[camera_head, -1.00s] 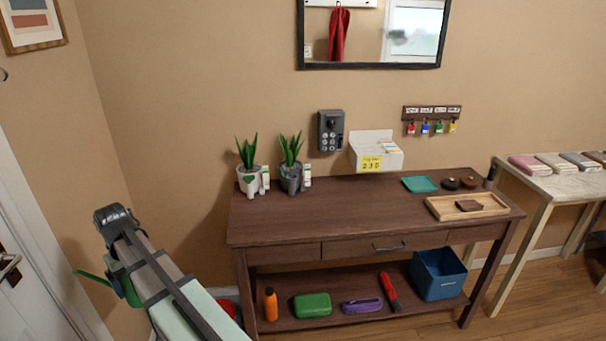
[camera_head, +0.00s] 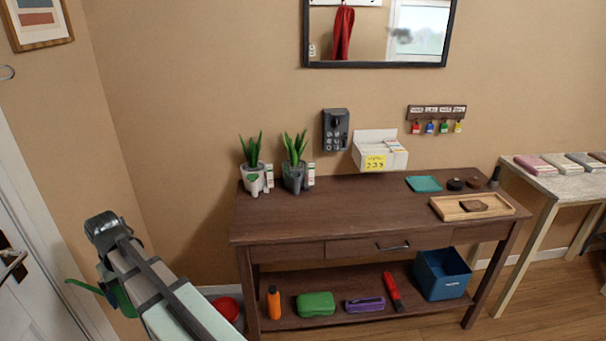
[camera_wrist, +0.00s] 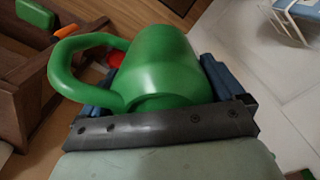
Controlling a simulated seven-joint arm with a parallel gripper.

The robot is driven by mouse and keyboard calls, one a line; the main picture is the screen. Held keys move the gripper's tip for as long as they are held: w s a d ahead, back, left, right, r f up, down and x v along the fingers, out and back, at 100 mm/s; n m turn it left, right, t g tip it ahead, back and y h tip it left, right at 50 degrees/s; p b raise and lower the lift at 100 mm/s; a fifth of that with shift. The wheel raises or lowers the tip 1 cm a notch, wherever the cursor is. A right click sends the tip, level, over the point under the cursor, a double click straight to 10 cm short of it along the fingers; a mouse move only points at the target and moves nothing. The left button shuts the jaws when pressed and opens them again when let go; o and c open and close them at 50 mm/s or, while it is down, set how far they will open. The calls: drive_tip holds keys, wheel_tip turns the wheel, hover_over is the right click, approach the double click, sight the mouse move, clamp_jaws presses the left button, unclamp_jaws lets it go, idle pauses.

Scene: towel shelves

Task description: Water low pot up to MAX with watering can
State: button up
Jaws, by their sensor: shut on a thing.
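My gripper (camera_wrist: 160,88) is shut on the green watering can (camera_wrist: 165,65), which fills the middle of the wrist view. The can's loop handle points left there, and blue finger pads show on both sides of its body. In the head view the can (camera_head: 122,300) is mostly hidden behind my arm at the lower left, with its thin spout pointing left. Two potted plants stand at the table's back left: a white pot (camera_head: 254,181) and a grey pot (camera_head: 295,180). Each has a small white gauge beside it. Their water levels are too small to read.
The wooden table (camera_head: 345,207) has clear room in its middle. A blue bin (camera_head: 441,275) stands on the lower shelf. A red bowl (camera_head: 226,307) is on the floor.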

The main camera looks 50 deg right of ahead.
drive_tip(key=shift+s+r+m, duration=0.15)
drive_tip(key=shift+r+m, duration=0.2)
drive_tip(key=shift+m, duration=0.25)
drive_tip(key=w+r, duration=0.1)
drive_tip(key=r, duration=0.3)
drive_tip(key=w+r+m, duration=0.1)
drive_tip(key=r, duration=0.3)
drive_tip(key=w+r+m, duration=0.1)
drive_tip(key=w+r, duration=0.1)
drive_tip(key=r, duration=0.2)
drive_tip(key=shift+d+r, duration=0.1)
drive_tip(key=w+d+f, duration=0.1)
drive_tip(key=w+d, duration=0.1)
drive_tip(key=d, duration=4.2)
drive_tip(key=shift+s+d+f, duration=1.75)
drive_tip(key=shift+s+d, duration=0.85)
drive_tip(key=shift+d, duration=3.55)
drive_tip(key=shift+s+d+f, duration=1.8)
drive_tip(key=shift+s+d, duration=0.8)
drive_tip(key=shift+d, duration=3.55)
drive_tip(key=shift+s+d+f, duration=1.75)
drive_tip(key=shift+s+d, duration=0.85)
drive_tip(key=shift+d, duration=3.55)
